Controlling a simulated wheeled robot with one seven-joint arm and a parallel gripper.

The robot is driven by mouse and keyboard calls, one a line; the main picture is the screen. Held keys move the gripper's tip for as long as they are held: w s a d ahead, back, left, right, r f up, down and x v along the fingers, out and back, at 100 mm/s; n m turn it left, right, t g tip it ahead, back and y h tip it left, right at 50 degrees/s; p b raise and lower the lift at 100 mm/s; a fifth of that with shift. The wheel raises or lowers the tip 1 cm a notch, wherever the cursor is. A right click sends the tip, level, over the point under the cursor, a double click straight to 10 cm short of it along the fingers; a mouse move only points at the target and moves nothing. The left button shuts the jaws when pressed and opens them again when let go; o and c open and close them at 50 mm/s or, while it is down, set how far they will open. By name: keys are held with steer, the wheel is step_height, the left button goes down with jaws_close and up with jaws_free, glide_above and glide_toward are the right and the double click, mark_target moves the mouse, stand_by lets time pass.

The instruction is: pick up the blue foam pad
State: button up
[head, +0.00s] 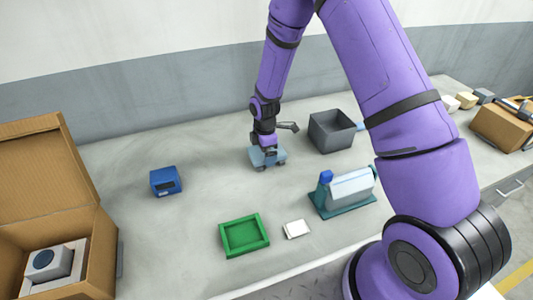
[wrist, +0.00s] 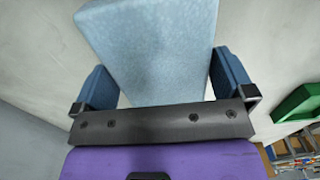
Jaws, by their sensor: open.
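The blue foam pad (wrist: 150,45) is a light blue, speckled block that fills the upper middle of the wrist view. It lies between the two blue fingers of my open gripper (wrist: 163,78), close to both; I cannot tell whether either touches it. In the head view the pad (head: 267,157) is small, on the grey bench behind the middle. My gripper (head: 266,148) points down over it there, and part of the pad is hidden by the gripper.
A grey open bin (head: 331,133) stands just right of the pad. A blue device (head: 164,182) is to the left. A green tray (head: 244,236), a white block (head: 296,229) and a teal-based object (head: 345,190) stand nearer. An open cardboard box (head: 50,165) is at left.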

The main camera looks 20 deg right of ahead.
steer(key=c, duration=0.6)
steer(key=shift+o, duration=0.2)
steer(key=shift+r, duration=0.1)
